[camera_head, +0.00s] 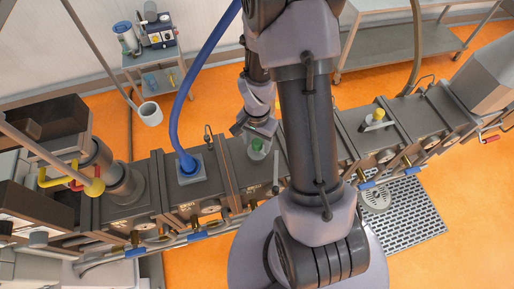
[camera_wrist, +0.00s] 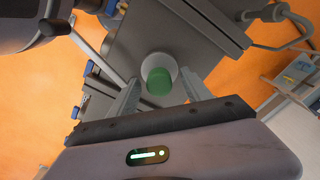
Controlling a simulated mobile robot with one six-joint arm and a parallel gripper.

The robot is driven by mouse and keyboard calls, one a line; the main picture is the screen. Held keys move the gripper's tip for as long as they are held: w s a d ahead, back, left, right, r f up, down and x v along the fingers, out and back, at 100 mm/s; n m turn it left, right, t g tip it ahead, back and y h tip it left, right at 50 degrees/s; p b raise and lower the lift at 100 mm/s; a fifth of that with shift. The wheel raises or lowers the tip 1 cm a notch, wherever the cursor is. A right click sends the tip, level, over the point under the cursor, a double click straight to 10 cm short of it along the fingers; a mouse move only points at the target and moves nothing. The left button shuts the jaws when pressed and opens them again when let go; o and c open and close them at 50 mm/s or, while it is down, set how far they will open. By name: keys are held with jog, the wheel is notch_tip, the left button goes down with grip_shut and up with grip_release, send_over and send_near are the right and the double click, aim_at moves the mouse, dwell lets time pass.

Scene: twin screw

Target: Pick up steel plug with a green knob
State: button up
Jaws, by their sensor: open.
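The steel plug with a green knob (camera_head: 256,147) sits on top of the grey machine barrel in the head view, left of my upright arm link. In the wrist view the green knob (camera_wrist: 158,82) is near the middle, with a pale round steel part (camera_wrist: 158,57) around its far side. My gripper (camera_head: 252,130) is right above the plug in the head view. In the wrist view my gripper (camera_wrist: 160,80) is open, one finger on each side of the knob. I see no clear contact; the knob's lower part is hidden.
A plug with a yellow knob (camera_head: 379,114) stands on the barrel farther right. A thin upright lever (camera_head: 276,172) is close to the green knob. A cart (camera_head: 153,65) stands behind.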

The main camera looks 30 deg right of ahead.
jog(key=shift+s, duration=0.15)
jog(key=c, duration=0.6)
grip_shut()
